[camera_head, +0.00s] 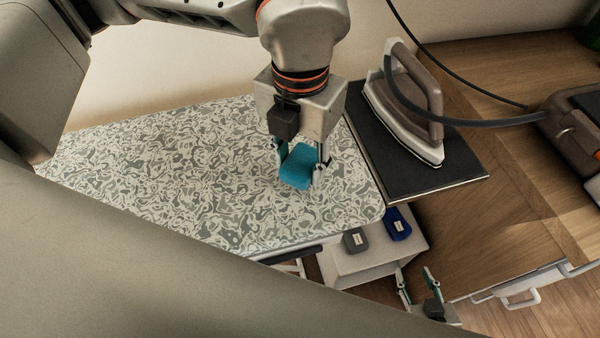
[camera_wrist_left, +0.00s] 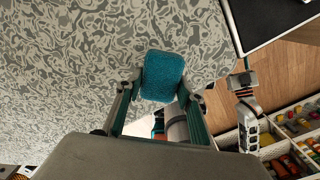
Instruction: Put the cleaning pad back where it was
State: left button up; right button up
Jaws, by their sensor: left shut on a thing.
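The cleaning pad (camera_head: 298,168) is a teal, rough-textured block. My left gripper (camera_head: 299,172) is shut on it and holds it over the patterned ironing board (camera_head: 190,185). In the left wrist view the pad (camera_wrist_left: 162,76) sits between the two fingertips, with the board's patterned cover (camera_wrist_left: 70,70) beyond it. I cannot tell whether the pad touches the board. My right gripper (camera_head: 418,288) shows at the lower right of the head view, with its fingers apart and nothing between them.
An iron (camera_head: 410,100) stands on a dark mat (camera_head: 375,150) right of the board. A white shelf (camera_head: 350,268) below the board's edge bears a grey item (camera_head: 355,240) and a blue item (camera_head: 398,224). A wooden counter (camera_head: 510,180) lies at the right. Bins with small items (camera_wrist_left: 285,140) show lower right in the wrist view.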

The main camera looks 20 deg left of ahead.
aim_at(300, 178)
pick_arm(q)
jog(key=shift+f, duration=2.2)
jog(key=shift+f, duration=0.2)
jog(key=o, duration=1)
jog(key=shift+r, duration=0.1)
notch_tip(300, 178, up, 12)
jog(key=shift+r, duration=0.15)
